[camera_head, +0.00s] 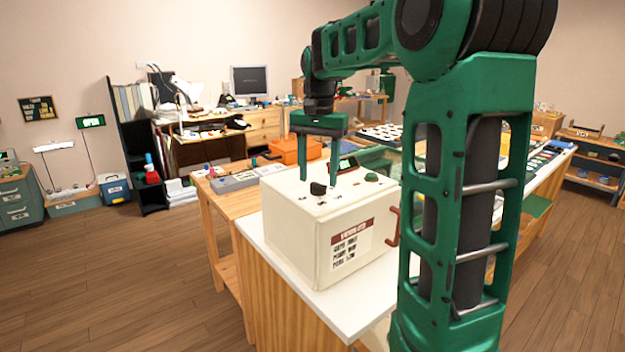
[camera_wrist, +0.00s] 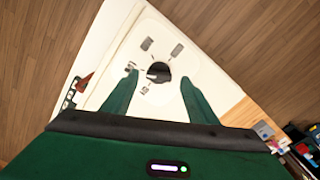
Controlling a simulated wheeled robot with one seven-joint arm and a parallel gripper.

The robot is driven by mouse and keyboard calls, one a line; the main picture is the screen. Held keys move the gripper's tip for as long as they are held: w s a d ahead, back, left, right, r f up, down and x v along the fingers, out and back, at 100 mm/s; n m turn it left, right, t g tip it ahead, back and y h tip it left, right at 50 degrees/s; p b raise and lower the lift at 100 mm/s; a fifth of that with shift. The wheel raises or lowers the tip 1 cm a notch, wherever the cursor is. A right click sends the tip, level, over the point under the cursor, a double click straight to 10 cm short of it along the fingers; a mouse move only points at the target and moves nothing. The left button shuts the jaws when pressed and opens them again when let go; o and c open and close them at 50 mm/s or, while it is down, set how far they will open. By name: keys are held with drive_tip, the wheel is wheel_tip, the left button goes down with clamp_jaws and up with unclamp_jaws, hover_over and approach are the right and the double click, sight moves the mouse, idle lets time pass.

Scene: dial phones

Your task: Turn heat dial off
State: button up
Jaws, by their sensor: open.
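A cream box (camera_head: 305,232) with a printed label and a red side handle stands on a white-topped counter. On its top is a black heat dial (camera_head: 318,188) with small marks around it. The wrist view shows the dial (camera_wrist: 159,72) from above, with small grey marks around it. My gripper (camera_head: 317,172) is open above the box top, its two green fingers pointing down. In the wrist view the fingers (camera_wrist: 160,88) spread to either side of the dial, and the dial sits slightly beyond the gap. I cannot tell if either finger touches it.
A wooden bench (camera_head: 215,195) with grey devices and an orange case (camera_head: 296,150) stands behind. Wooden floor lies open at the left.

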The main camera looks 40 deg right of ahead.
drive_tip(key=shift+f, duration=0.8)
drive_tip(key=shift+c, duration=0.7)
